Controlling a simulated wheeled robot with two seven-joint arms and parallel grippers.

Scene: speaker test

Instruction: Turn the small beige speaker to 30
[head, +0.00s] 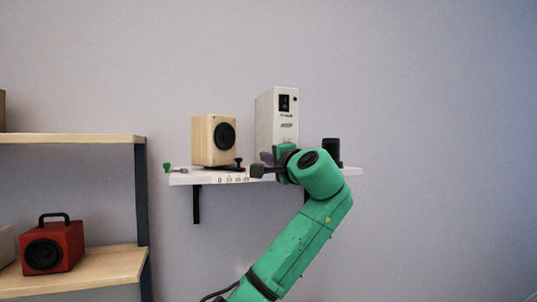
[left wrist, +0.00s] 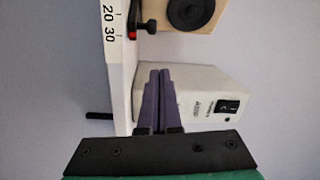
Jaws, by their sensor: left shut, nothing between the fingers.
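The small beige speaker (head: 213,140) stands upright on the white wall shelf (head: 205,178), its dark round cone facing front-right. It is partly in the left wrist view (left wrist: 165,14), at the top. A dark lever with a knob (head: 239,163) sits at its base. In the left wrist view a red pointer (left wrist: 132,35) shows about level with the 30 of the printed scale (left wrist: 110,25). My left gripper (head: 266,157) is shut and empty, right of the speaker and lever and apart from them. Its purple fingers (left wrist: 158,85) show before the white box. My right gripper is not in view.
The tall white box (head: 277,118) stands right of the speaker, close behind my left gripper. A dark cylinder (head: 332,151) stands near the shelf's right end. A wooden rack (head: 75,138) with a red speaker (head: 53,248) is at left. The wall above is clear.

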